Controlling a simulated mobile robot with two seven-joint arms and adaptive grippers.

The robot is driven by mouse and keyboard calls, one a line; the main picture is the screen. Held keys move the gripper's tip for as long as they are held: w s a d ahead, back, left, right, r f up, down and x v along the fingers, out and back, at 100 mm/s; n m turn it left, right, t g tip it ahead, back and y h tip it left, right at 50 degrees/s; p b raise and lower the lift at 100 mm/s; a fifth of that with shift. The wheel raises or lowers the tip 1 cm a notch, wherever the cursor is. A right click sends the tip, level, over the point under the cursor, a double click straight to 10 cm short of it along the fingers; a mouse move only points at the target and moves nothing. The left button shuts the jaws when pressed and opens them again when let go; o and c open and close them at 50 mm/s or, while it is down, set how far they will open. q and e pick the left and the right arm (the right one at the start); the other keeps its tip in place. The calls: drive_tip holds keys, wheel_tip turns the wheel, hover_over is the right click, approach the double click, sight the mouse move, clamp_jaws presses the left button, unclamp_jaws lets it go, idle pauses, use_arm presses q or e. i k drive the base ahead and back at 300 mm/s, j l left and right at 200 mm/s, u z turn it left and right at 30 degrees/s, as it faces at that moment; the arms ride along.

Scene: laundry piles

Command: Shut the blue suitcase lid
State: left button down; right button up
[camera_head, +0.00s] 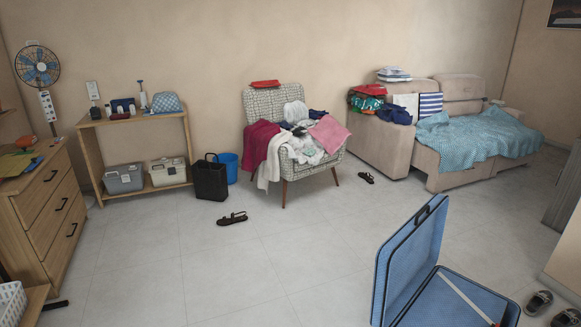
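A blue suitcase lies open on the tiled floor at the lower right of the head view. Its lid (408,258) stands up steeply on the left side, with a dark handle on its upper edge. The suitcase base (492,296) lies flat to the right of the lid and is cut off by the bottom edge. A light strap runs across the inside of the base, with a small orange-red bit near its end. Neither of my grippers is in view.
Dark sandals (539,301) lie right of the suitcase, near a cabinet edge. A chair heaped with clothes (292,105), a sofa (385,147), a shelf table and a wooden dresser (45,215) line the walls. A loose sandal (232,218) lies mid-floor. The floor left of the suitcase is clear.

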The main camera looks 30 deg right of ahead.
sight(405, 260)
drive_tip(key=i+z, duration=0.45)
drive_tip(key=i, duration=0.4)
drive_tip(key=i+j+z, duration=0.15)
drive_tip(key=i+z, duration=0.3)
drive_tip(key=i, duration=0.35)
